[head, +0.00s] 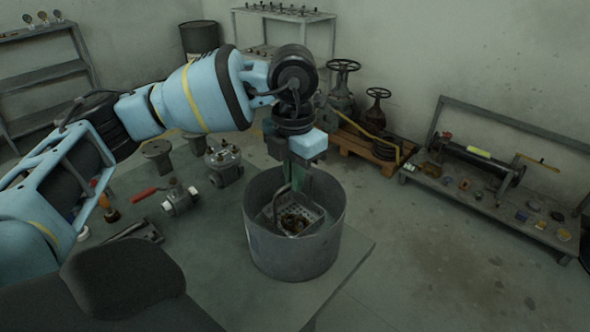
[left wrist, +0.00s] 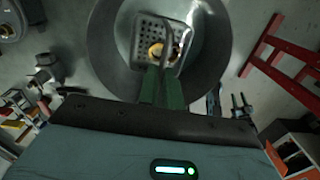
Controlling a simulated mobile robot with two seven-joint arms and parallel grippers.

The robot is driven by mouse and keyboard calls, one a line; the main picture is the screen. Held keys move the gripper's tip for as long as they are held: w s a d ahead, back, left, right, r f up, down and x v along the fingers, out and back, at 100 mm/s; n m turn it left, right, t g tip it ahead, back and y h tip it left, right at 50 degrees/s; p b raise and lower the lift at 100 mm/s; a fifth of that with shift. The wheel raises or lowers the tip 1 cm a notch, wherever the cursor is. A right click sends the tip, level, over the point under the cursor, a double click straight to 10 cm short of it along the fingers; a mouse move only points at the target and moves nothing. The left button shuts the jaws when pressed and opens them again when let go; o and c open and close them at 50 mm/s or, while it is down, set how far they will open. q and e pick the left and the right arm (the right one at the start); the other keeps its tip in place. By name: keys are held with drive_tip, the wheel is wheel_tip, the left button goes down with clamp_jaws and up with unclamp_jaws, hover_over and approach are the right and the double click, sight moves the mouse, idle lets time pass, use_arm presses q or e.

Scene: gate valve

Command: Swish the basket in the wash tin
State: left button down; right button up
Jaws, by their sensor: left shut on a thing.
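The wash tin (head: 290,255) is a round grey metal tub on the table near its right edge. The basket (head: 312,213), a perforated metal one with a handle, is inside the tin and holds small brass-coloured parts (head: 294,222). In the left wrist view the basket (left wrist: 150,28) lies within the tin's wall (left wrist: 108,65). My left gripper (head: 296,185) points down into the tin from above. Its green fingers (left wrist: 162,85) are shut on the basket's handle; the exact grip is partly hidden. Whether the basket touches the tin's floor I cannot tell. My right gripper is not in view.
Valve bodies (head: 224,165) and a red-handled tool (head: 150,192) lie on the table (head: 220,270) left of the tin. A pallet (head: 368,153) with valves stands behind. A low bench (head: 490,205) with parts is at the right, with clear floor before it.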

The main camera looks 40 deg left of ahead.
use_arm(q)
drive_tip(key=shift+f+b, duration=0.55)
drive_tip(key=shift+f, duration=0.95)
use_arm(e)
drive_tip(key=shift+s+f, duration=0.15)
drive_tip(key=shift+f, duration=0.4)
use_arm(q)
drive_tip(key=shift+f+b, duration=0.3)
drive_tip(key=shift+f, duration=0.45)
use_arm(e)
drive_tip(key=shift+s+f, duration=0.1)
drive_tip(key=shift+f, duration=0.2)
use_arm(q)
drive_tip(key=shift+r+p, duration=0.6)
drive_tip(key=shift+r, duration=0.15)
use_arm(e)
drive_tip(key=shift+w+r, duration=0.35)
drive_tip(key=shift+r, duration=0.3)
use_arm(q)
drive_tip(key=shift+f+b, duration=0.3)
drive_tip(key=shift+f, duration=0.45)
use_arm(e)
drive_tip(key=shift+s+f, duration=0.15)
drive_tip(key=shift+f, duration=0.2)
use_arm(q)
drive_tip(key=shift+r, duration=0.2)
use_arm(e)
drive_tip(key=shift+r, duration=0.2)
